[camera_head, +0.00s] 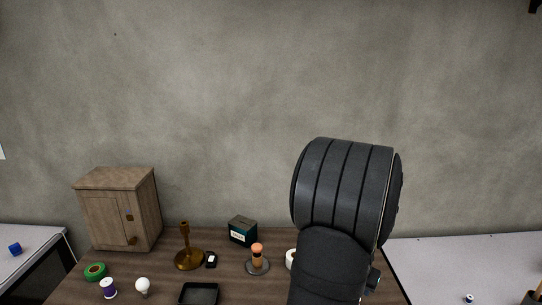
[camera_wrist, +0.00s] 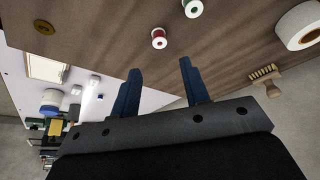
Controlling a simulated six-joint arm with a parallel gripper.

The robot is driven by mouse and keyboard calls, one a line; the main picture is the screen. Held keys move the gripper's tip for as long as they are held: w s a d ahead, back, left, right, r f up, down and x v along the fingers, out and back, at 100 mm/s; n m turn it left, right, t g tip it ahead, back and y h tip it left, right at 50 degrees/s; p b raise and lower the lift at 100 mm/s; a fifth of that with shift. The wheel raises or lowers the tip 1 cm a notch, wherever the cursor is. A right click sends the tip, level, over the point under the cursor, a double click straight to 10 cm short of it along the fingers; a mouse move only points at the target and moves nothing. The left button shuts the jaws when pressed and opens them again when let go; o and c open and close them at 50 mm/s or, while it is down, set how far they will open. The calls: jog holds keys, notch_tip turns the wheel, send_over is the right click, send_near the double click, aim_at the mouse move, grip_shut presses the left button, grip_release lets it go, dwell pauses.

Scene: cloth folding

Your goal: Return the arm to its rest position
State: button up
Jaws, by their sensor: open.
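My gripper (camera_wrist: 160,66) shows in the wrist view, with its two blue fingers spread apart and nothing between them. Its fingertips point toward the brown table (camera_wrist: 110,35). In the head view my dark grey arm rises in front of the right part of the table (camera_head: 75,290), and the gripper itself does not show there. I see no cloth in either view.
A wooden cabinet (camera_head: 105,215), brass candlestick (camera_head: 186,258), green box (camera_head: 243,231) and black tray (camera_head: 199,293) stand on the table. Open space surrounds my raised arm.

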jog(key=x, duration=0.9)
jog(key=shift+f, duration=0.1)
jog(key=r, duration=0.4)
jog(key=shift+s+d+r, duration=0.15)
jog(key=shift+s+r, duration=0.1)
jog(key=shift+r, duration=0.05)
jog(key=s+d+r, duration=0.6)
jog(key=s+r, duration=0.1)
jog(key=s, duration=0.3)
jog(key=w+d+f+m, duration=0.1)
jog(key=w+d+f, duration=0.1)
jog(key=d, duration=0.6)
jog(key=w+d+f, duration=0.3)
jog(key=w+d, duration=0.1)
jog(key=d, duration=0.4)
jog(key=w+d+f+m+g, duration=0.1)
jog(key=w+d+f, duration=0.2)
jog(key=d, duration=0.5)
jog(key=shift+m+h, duration=0.3)
